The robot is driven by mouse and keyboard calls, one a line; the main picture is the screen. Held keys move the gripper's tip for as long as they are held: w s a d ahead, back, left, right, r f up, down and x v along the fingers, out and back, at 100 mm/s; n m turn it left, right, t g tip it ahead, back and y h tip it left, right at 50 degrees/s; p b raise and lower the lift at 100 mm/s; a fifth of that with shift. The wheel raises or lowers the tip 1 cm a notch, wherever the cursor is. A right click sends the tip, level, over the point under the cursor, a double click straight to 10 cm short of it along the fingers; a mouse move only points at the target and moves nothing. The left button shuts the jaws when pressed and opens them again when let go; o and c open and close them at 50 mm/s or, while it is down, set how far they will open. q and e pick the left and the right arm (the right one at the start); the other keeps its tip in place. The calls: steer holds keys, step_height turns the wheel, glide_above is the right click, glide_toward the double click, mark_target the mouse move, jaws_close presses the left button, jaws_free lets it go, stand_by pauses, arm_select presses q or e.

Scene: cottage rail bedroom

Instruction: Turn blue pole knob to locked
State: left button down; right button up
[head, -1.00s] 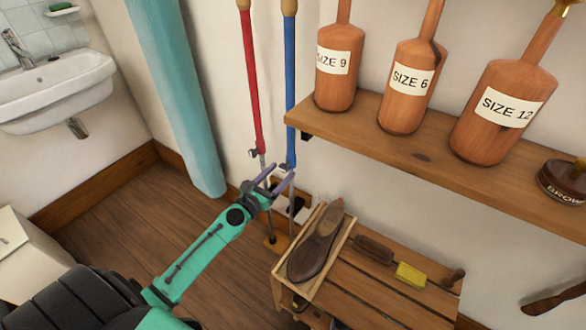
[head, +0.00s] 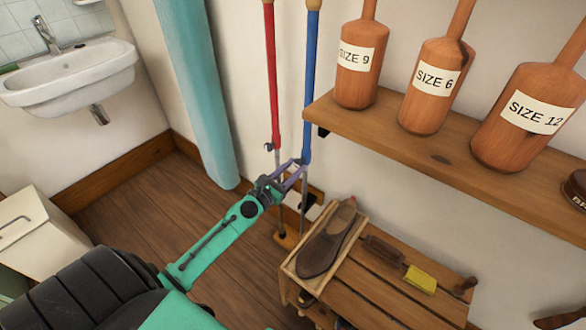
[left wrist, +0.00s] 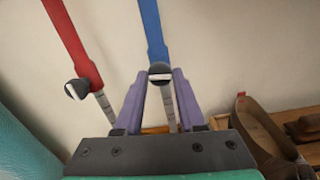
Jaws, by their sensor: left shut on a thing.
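The blue pole (head: 311,90) stands upright against the wall, with a thin grey rod below its blue sleeve. Its knob (left wrist: 160,72) is dark and round with a pale stripe lying about level in the left wrist view. My left gripper (head: 297,163) is at the lower end of the blue sleeve. Its two purple fingers (left wrist: 159,78) are shut on the knob, one on each side. My right gripper is in neither view.
A red pole (head: 271,85) with its own knob (left wrist: 76,89) stands close to the left. A shelf (head: 400,140) with bottle-shaped wooden forms juts out at right. Below it, a slatted bench (head: 365,300) holds a shoe (head: 326,245). A teal curtain (head: 195,90) hangs left.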

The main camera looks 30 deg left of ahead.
arm_select(q)
steer(key=m, duration=0.5)
steer(key=shift+m, duration=0.4)
steer(key=m, duration=0.2)
steer(key=shift+m, duration=0.4)
steer(key=m, duration=0.3)
steer(key=shift+m, duration=0.3)
steer(key=m+p, duration=0.1)
steer(key=m, duration=0.2)
steer(key=shift+r, duration=0.1)
steer(key=shift+m, duration=0.7)
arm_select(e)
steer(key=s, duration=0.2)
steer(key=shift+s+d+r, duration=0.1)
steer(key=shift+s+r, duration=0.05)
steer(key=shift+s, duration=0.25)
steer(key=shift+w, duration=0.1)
